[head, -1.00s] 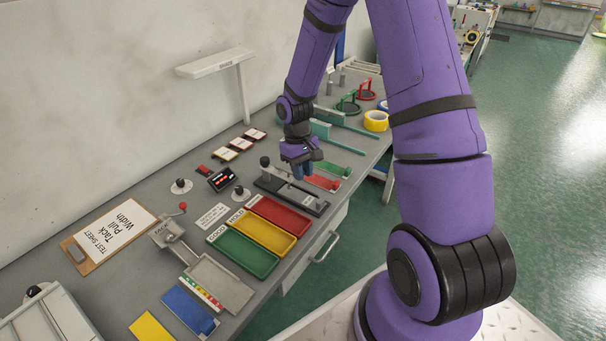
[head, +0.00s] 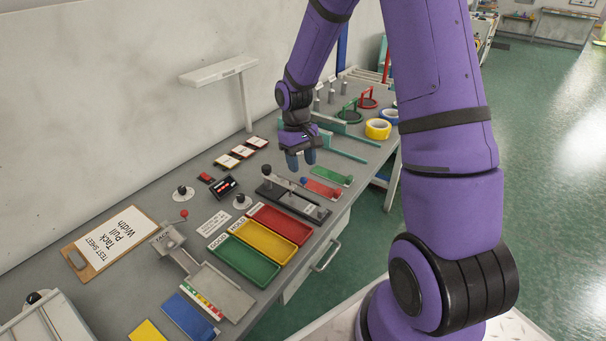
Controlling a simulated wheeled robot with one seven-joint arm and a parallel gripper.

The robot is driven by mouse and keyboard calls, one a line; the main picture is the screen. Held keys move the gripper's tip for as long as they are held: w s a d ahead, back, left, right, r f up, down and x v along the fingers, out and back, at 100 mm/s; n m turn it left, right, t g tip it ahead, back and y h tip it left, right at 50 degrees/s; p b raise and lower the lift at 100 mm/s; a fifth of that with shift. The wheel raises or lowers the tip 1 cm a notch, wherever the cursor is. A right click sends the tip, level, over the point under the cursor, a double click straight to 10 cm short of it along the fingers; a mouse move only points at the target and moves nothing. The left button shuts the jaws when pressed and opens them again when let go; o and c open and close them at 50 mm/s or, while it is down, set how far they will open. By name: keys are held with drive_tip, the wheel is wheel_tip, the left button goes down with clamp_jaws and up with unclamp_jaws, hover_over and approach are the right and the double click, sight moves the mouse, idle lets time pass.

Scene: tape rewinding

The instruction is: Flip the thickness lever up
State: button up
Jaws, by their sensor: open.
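No label reading "thickness" is legible, so I cannot tell for sure which lever is meant. A small red plate (head: 323,189) carries a blue ball knob (head: 304,181) at its left end. A green plate (head: 332,176) beside it has a dark knob at its right end. A dark bench fixture (head: 292,198) in front has a bar and a black ball knob (head: 265,161). My gripper (head: 301,162) is open and empty, pointing down, above and behind the red plate's blue knob. It appears apart from the plates.
Red (head: 280,223), yellow (head: 262,240) and green (head: 243,259) trays lie in front of the fixture. Yellow (head: 378,129) and blue tape rolls and round stands lie behind. A teal bar (head: 344,153) lies close to my gripper's right. A wall shelf (head: 217,70) on a post stands at left.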

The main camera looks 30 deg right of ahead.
drive_tip(key=shift+v, duration=2.65)
drive_tip(key=s+a+r+t+h, duration=0.1)
drive_tip(key=s+a+r+t, duration=0.1)
drive_tip(key=s+r, duration=0.45)
drive_tip(key=s+a+r+t, duration=0.2)
drive_tip(key=s+r, duration=0.2)
drive_tip(key=r, duration=0.6)
drive_tip(key=s+a+r+t, duration=0.1)
drive_tip(key=s+r, duration=0.2)
drive_tip(key=s, duration=0.5)
drive_tip(key=s+a+r+m+t, duration=0.1)
drive_tip(key=s+r+t, duration=0.1)
drive_tip(key=s, duration=0.5)
drive_tip(key=shift+s+a+r+t+y, duration=0.3)
drive_tip(key=shift+s+r+y, duration=0.1)
drive_tip(key=shift+r, duration=0.5)
